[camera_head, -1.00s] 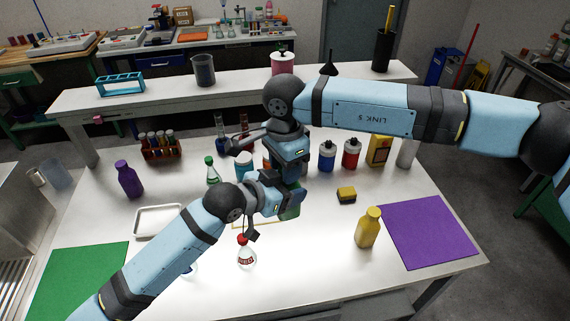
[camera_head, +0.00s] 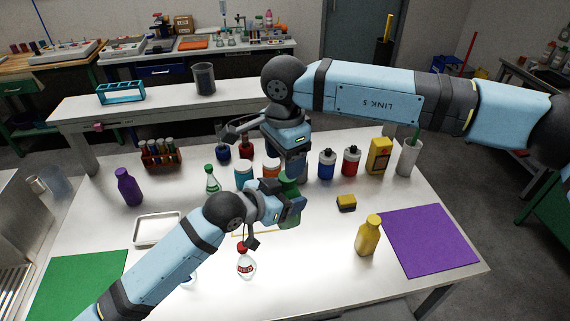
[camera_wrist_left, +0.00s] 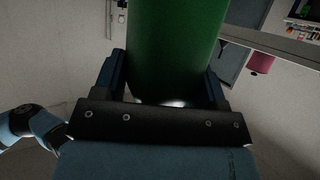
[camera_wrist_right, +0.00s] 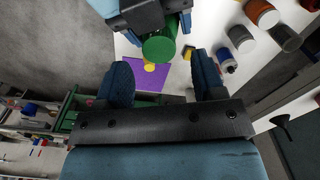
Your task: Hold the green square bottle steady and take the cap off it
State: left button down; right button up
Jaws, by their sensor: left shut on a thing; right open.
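The green square bottle (camera_head: 290,210) is held by my left gripper (camera_head: 284,205) above the middle of the table. In the left wrist view the green bottle (camera_wrist_left: 175,45) fills the space between the fingers. My right gripper (camera_head: 290,172) is over the bottle and hides its upper part in the head view. In the right wrist view, that gripper's fingers (camera_wrist_right: 164,80) are spread and empty. The green round end (camera_wrist_right: 158,50) of the held bottle shows beyond them. I cannot tell the cap apart from the bottle.
A red-capped bottle (camera_head: 246,262) stands below my left gripper. A yellow bottle (camera_head: 368,236) stands beside the purple mat (camera_head: 430,235). A sponge (camera_head: 346,202), a white tray (camera_head: 158,230) and several bottles behind are nearby. The green mat (camera_head: 72,285) is clear.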

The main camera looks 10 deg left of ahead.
jog(key=m, duration=0.5)
jog(key=shift+r, duration=0.2)
jog(key=m, duration=0.4)
jog(key=shift+r+m, duration=0.25)
jog(key=shift+m, duration=0.15)
jog(key=m, duration=0.4)
jog(key=shift+r, duration=0.25)
jog(key=m, duration=0.4)
jog(key=shift+d+r+m, duration=0.1)
jog(key=shift+r+m, duration=0.1)
jog(key=shift+m, duration=0.2)
jog(key=m, duration=0.4)
jog(key=shift+r, duration=0.2)
jog(key=m, duration=0.4)
jog(key=shift+d+r+m, duration=0.1)
jog(key=shift+r+m, duration=0.15)
jog(key=shift+m, duration=0.15)
jog(key=m, duration=0.4)
jog(key=shift+w+r, duration=0.1)
jog(key=shift+r, duration=0.1)
jog(key=m, duration=0.4)
jog(key=shift+d+r, duration=0.1)
jog(key=shift+r, duration=0.05)
jog(key=shift+m, duration=0.3)
jog(key=shift+f, duration=4)
jog(key=shift+c, duration=0.4)
